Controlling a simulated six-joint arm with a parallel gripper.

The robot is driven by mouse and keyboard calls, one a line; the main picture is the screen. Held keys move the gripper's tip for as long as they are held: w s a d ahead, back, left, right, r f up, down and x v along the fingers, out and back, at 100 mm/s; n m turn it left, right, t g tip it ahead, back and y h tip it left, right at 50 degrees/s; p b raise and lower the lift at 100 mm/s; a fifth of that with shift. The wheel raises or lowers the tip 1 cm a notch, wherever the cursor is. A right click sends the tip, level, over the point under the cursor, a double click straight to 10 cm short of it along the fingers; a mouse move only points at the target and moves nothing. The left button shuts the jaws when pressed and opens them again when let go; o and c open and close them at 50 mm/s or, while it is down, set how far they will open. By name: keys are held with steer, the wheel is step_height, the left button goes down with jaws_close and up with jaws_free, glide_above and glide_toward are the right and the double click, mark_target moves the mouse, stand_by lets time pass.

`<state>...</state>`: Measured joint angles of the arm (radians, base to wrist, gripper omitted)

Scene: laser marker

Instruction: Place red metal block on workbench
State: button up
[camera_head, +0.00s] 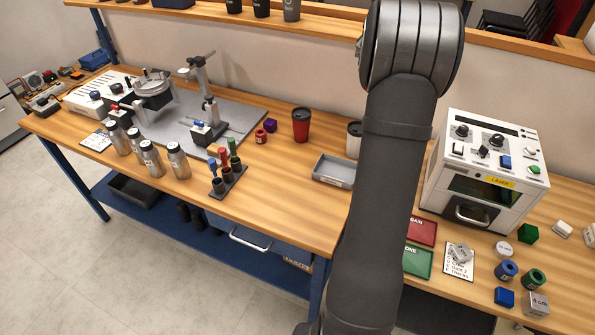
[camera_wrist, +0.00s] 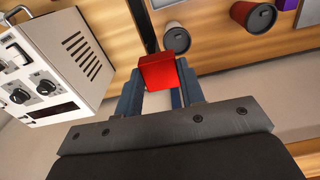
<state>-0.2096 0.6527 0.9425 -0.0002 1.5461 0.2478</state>
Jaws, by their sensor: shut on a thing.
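A red metal block (camera_wrist: 168,74) sits between the fingertips of my gripper (camera_wrist: 159,76) in the wrist view. The blue fingers are shut on it. In the head view my arm hides the gripper and the held block. The wooden workbench (camera_head: 272,197) runs across the head view. It also shows in the wrist view (camera_wrist: 205,42), beyond the block. The block's height above the bench is hard to tell.
A white laser marker (camera_head: 487,165) stands on the right; it shows at left in the wrist view. Bare wood lies left of the grey tray.

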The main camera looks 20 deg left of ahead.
steer(key=s+a+n, duration=0.2)
steer(key=s+a, duration=0.2)
steer(key=a, duration=0.7)
steer(key=s+a+n, duration=0.3)
steer(key=a, duration=0.7)
glide_above(259, 155)
step_height(259, 155, down, 25)
steer(key=shift+d, duration=0.1)
steer(key=shift+s+f, duration=0.1)
steer(key=shift+f, duration=1.95)
steer(key=shift+f, duration=0.15)
steer(key=o, duration=1)
